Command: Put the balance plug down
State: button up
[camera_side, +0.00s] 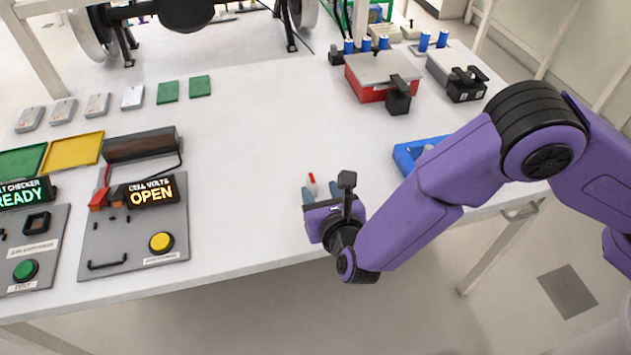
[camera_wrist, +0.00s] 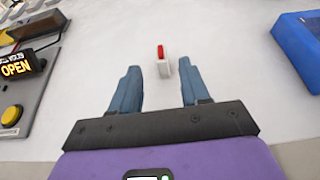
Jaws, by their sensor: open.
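The balance plug, a small white block with a red top part, stands on the white table (camera_side: 250,215) in the side view, plug (camera_side: 312,181). In the wrist view the plug (camera_wrist: 162,62) sits just beyond and between the fingertips, with clear space on both sides. My gripper (camera_side: 321,193) is low over the table near its front edge. Its two blue-grey fingers are spread apart and empty in the wrist view (camera_wrist: 160,85). The plug is apart from both fingers.
A cell-volts station (camera_side: 130,235) reading OPEN, with a yellow button, stands to the left. A blue tray (camera_side: 405,155) lies to the right, partly behind my arm. A red and grey fixture (camera_side: 380,75) stands further back. The table around the plug is clear.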

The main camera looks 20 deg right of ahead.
jog(key=shift+v, duration=2.4)
jog(key=s+d+r+m+g+h, duration=0.1)
jog(key=d+r+m+g, duration=0.2)
jog(key=d, duration=0.5)
jog(key=s+d+r+m+g+h, duration=0.1)
jog(key=d+r+m+g+h, duration=0.15)
jog(key=d+m, duration=0.4)
jog(key=s+d+r+m+g+h, duration=0.1)
jog(key=s+d+r+m, duration=0.15)
jog(key=d, duration=0.55)
jog(key=s+d+r+m+g+y, duration=0.2)
jog(key=s+d+m+g, duration=0.1)
jog(key=s+d+m, duration=0.2)
jog(key=s+d+r+m+g+y, duration=0.2)
jog(key=s+d+m+g, duration=0.1)
jog(key=s+d+m, duration=0.3)
jog(key=s+d, duration=0.2)
jog(key=s, duration=0.2)
jog(key=shift+s+g, duration=0.15)
jog(key=shift+g, duration=0.2)
jog(key=shift+s+d+r+y, duration=0.1)
jog(key=shift+s+r+y, duration=0.1)
jog(key=shift+s+y, duration=0.3)
